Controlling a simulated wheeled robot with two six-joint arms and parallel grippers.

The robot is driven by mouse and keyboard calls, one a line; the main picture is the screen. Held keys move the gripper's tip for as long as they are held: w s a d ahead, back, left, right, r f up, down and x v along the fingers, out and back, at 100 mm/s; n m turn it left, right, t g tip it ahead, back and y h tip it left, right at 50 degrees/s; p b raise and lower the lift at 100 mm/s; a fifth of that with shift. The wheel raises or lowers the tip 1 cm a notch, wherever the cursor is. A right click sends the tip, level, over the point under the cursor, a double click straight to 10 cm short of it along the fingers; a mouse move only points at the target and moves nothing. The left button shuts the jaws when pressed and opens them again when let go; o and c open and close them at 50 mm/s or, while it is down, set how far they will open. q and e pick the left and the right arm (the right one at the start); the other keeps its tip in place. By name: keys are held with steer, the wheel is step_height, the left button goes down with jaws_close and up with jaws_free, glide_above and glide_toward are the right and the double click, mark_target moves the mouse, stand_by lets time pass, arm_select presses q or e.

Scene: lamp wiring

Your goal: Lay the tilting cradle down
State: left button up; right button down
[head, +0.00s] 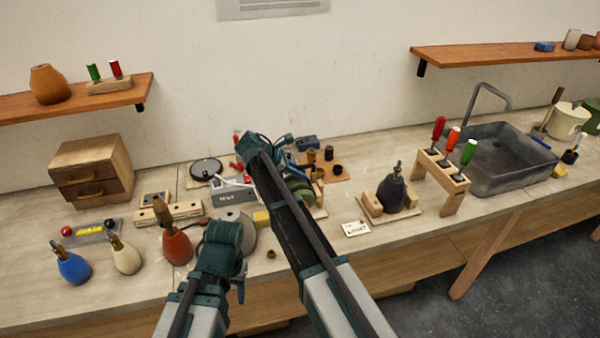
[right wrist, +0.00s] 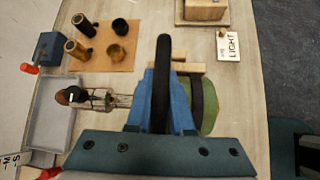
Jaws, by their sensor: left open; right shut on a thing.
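The tilting cradle shows as wooden pieces (right wrist: 190,68) around a green lamp body (right wrist: 208,108) in the right wrist view. The green body (head: 300,188) also shows in the head view, partly behind my right arm. My right gripper (right wrist: 162,115) is shut on a dark upright bar (right wrist: 163,70) that seems to belong to the cradle; its blue jaws hide the join. I cannot tell the cradle's exact tilt. My left gripper (head: 225,238) is near a grey round plate (head: 248,240); its fingertips are hidden.
A grey tray (head: 230,195) lies left of the cradle. A brown mat (right wrist: 80,50) with several small cylinders is behind it. A dark lamp body (head: 392,193) sits between wooden blocks to the right, beside a LIGHT card (head: 355,229). Several bottle-shaped bodies stand left.

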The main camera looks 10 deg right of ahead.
stand_by(0.7)
steer(key=c, duration=0.8)
jaws_free()
steer(key=p+v, duration=0.9)
steer(key=v, duration=0.4)
steer(key=shift+a+r+p, duration=0.25)
steer(key=shift+a+p, duration=0.1)
